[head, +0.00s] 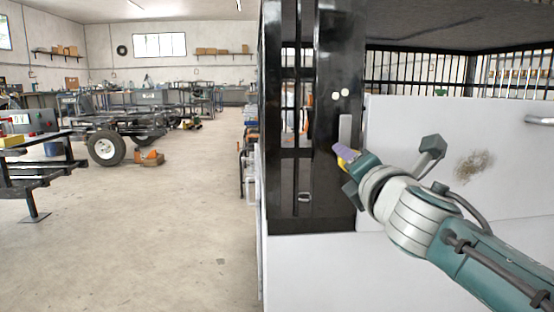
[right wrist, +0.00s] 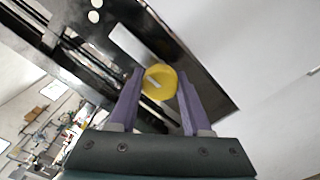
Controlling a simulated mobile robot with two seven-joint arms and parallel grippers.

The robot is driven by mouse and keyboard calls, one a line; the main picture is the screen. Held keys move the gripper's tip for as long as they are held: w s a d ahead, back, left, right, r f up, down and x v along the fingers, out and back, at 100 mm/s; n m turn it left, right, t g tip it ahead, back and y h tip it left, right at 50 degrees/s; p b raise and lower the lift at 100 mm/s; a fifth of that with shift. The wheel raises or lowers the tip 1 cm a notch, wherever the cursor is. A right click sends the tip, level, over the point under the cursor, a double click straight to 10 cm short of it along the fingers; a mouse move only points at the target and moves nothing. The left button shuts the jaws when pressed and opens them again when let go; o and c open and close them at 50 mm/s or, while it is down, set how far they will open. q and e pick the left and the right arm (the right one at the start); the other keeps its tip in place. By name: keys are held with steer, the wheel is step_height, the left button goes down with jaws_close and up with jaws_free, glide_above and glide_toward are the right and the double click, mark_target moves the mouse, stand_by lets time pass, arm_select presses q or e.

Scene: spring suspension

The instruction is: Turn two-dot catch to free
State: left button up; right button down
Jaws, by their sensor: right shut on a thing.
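Two white dots (head: 340,94) mark a black upright panel (head: 315,185) in the head view. The dots (right wrist: 95,10) also show at the top left of the right wrist view. Below them is a pale grey upright plate (head: 346,130). A round yellow knob (right wrist: 159,82) with a small pale mark on its face sits below this plate; I take it as the two-dot catch. My right gripper (head: 344,152) has its purple fingers on either side of the knob and is shut on it. In the head view the fingers mostly hide the knob. My left gripper is not in view.
A white panel (head: 500,150) with a brown smudge stands right of the black frame, with a barred rail above it. Open concrete floor (head: 170,230) lies to the left. A wheeled chassis (head: 130,125) and benches stand farther back.

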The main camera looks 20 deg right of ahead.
steer(key=shift+c, duration=1.7)
jaws_free()
steer(key=shift+s, duration=0.1)
steer(key=p+v, duration=0.2)
steer(key=v, duration=0.7)
steer(key=shift+s+a+p, duration=0.15)
steer(key=shift+s+p, duration=0.2)
